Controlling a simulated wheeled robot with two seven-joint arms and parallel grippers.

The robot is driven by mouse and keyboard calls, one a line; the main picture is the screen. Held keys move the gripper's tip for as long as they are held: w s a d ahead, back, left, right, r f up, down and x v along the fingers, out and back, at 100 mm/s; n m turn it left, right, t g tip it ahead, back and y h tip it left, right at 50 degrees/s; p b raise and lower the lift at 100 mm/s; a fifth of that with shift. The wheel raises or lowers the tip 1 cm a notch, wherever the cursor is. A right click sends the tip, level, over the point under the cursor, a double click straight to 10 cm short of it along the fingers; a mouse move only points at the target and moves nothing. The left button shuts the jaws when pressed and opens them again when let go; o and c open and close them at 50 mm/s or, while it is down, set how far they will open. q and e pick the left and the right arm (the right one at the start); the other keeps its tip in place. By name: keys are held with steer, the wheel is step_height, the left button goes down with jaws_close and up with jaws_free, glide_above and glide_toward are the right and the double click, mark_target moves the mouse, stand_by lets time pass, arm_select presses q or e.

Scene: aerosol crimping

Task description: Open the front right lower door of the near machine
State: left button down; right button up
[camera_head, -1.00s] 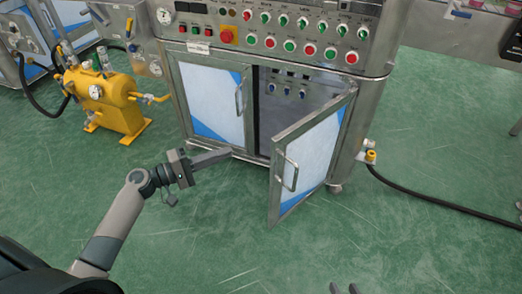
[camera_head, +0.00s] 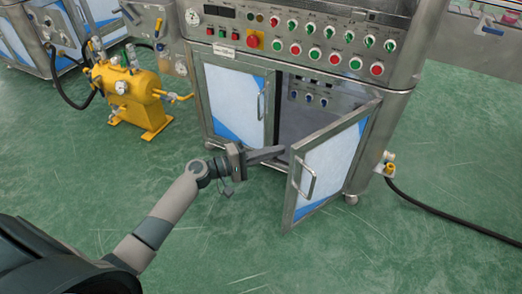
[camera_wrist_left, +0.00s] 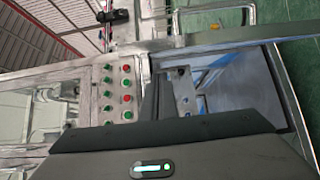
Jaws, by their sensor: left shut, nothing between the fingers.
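The near machine's front right lower door (camera_head: 325,165) stands partly open, swung outward in the head view. It has a steel frame, a white and blue panel and a bar handle (camera_head: 306,180). My left gripper (camera_head: 280,150) is shut and empty. Its fingertips are at the gap between the open door's free edge and the cabinet front; I cannot tell whether they touch the door. In the left wrist view the dark gripper body (camera_wrist_left: 170,145) covers the bottom, with the cabinet opening and inner knobs (camera_wrist_left: 184,102) beyond it. My right gripper is out of view.
The left lower door (camera_head: 235,100) is closed. The button panel (camera_head: 300,40) is above the doors. A yellow tank unit (camera_head: 130,98) stands at left. A black hose (camera_head: 450,222) runs over the floor at right. The green floor in front is clear.

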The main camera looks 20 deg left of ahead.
arm_select(q)
steer(key=shift+s+d, duration=0.4)
steer(key=shift+d, duration=0.2)
steer(key=shift+s+d, duration=0.35)
steer(key=shift+d, duration=0.2)
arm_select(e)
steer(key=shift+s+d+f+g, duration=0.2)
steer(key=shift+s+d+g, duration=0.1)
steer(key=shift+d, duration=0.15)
